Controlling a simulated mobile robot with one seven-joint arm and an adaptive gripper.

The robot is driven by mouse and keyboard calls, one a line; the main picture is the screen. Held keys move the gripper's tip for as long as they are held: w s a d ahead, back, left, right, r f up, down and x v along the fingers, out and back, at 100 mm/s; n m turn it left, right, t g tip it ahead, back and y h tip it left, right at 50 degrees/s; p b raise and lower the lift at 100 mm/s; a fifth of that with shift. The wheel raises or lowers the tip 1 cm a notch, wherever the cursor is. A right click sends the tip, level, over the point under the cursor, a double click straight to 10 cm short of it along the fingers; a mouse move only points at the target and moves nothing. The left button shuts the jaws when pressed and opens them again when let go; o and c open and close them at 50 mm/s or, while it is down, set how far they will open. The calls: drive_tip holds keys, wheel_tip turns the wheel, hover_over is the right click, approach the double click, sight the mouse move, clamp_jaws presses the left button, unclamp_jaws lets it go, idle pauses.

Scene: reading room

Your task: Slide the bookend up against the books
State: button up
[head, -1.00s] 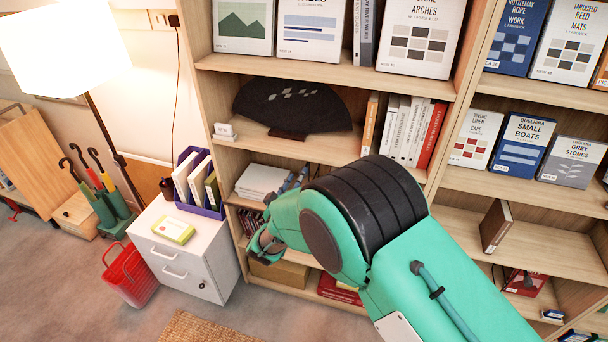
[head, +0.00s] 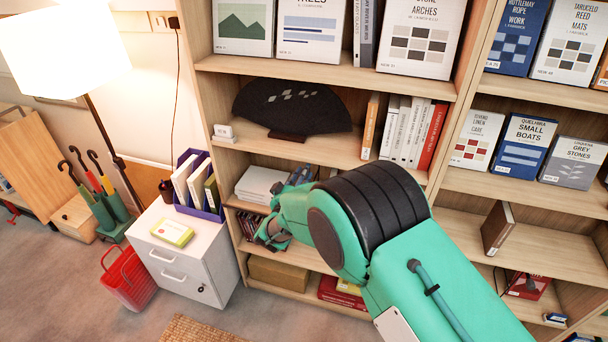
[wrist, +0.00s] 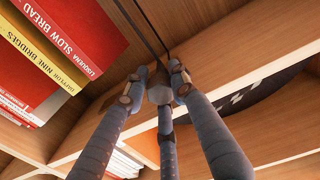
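In the wrist view, which is roughly upside down, upright red and yellow books (wrist: 75,40) stand at the left with titled spines. To their right is a thin dark upright edge (wrist: 140,22), apparently the bookend, with bare wood between it and the books. My gripper (wrist: 157,88) has its fingertips close together at the near end of that edge. I cannot tell whether they touch it or are closed. In the head view my gripper (head: 270,234) reaches in at the shelf below the black fan. My arm hides these books and the bookend there.
The shelf above holds the black fan (head: 292,106) and a row of white and red books (head: 410,130). White boxes or books (head: 262,184) lie left of my gripper. A box (head: 278,273) and red books (head: 340,291) are low down. A white cabinet (head: 190,255) stands at the left.

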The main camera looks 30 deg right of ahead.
drive_tip(key=shift+f, duration=0.15)
clamp_jaws()
drive_tip(key=shift+s, duration=0.1)
drive_tip(key=s+d+p, duration=0.2)
drive_tip(key=s+d, duration=1.2)
drive_tip(key=s, duration=0.1)
drive_tip(key=shift+d+f, duration=0.25)
drive_tip(key=shift+d, duration=0.15)
drive_tip(key=o, duration=0.6)
unclamp_jaws()
drive_tip(key=o, duration=0.3)
drive_tip(key=shift+r, duration=0.2)
drive_tip(key=shift+w, duration=0.1)
